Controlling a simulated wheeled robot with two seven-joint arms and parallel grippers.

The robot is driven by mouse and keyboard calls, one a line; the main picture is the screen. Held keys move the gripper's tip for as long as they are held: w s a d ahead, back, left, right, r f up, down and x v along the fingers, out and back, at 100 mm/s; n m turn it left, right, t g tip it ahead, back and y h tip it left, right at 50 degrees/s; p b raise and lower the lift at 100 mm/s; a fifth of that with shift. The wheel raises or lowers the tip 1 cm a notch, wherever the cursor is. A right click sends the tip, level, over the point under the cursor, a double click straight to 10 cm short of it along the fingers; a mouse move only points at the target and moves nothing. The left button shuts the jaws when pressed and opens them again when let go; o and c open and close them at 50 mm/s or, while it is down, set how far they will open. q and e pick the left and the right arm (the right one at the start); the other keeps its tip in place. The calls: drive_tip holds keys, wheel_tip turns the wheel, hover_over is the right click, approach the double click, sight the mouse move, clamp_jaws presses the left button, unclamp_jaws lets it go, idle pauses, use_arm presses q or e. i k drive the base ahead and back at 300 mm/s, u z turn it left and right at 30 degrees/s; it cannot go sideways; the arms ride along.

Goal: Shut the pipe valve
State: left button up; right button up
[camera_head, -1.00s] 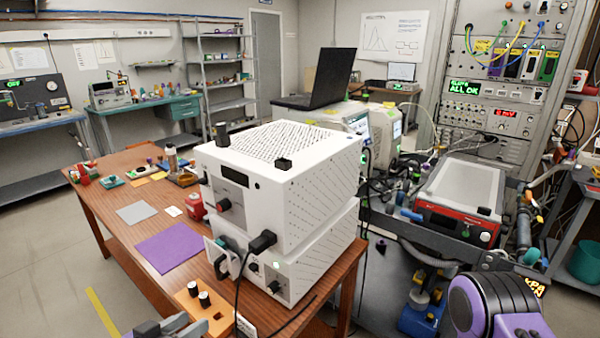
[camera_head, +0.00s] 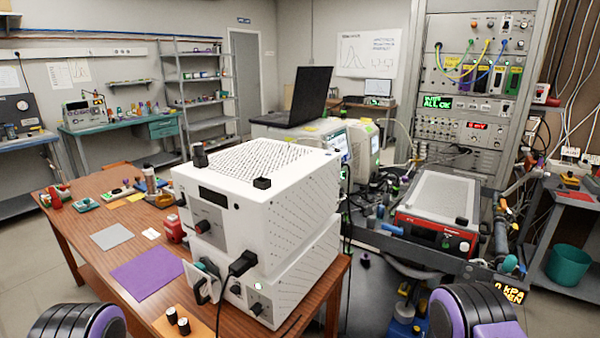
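Grey pipework (camera_head: 500,236) stands at the right, beside the instrument rack. A small teal part (camera_head: 511,264) sits low on the pipework; I cannot tell for certain whether it is the valve's handle. A small dark display (camera_head: 508,292) below it shows orange text that seems to read "0 kPa OPEN". Black and purple links of my arms show at the bottom left and bottom right edges. Neither of my grippers is in the picture. My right arm link partly covers the area below the pipework.
A wooden table (camera_head: 90,238) carries stacked white instruments (camera_head: 265,205) at the centre. A red-fronted grey unit (camera_head: 440,205) stands left of the pipes. A teal bin (camera_head: 568,265) is on a low shelf at the right. Open floor shows at the far left.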

sight(504, 205)
drive_tip(key=k, duration=0.65)
drive_tip(key=z, duration=0.65)
drive_tip(key=i, duration=0.6)
drive_tip(key=z, duration=0.95)
drive_tip(key=i, duration=1.2)
drive_tip(key=u, duration=1.55)
drive_tip(key=k, duration=0.5)
drive_tip(key=z, duration=1.2)
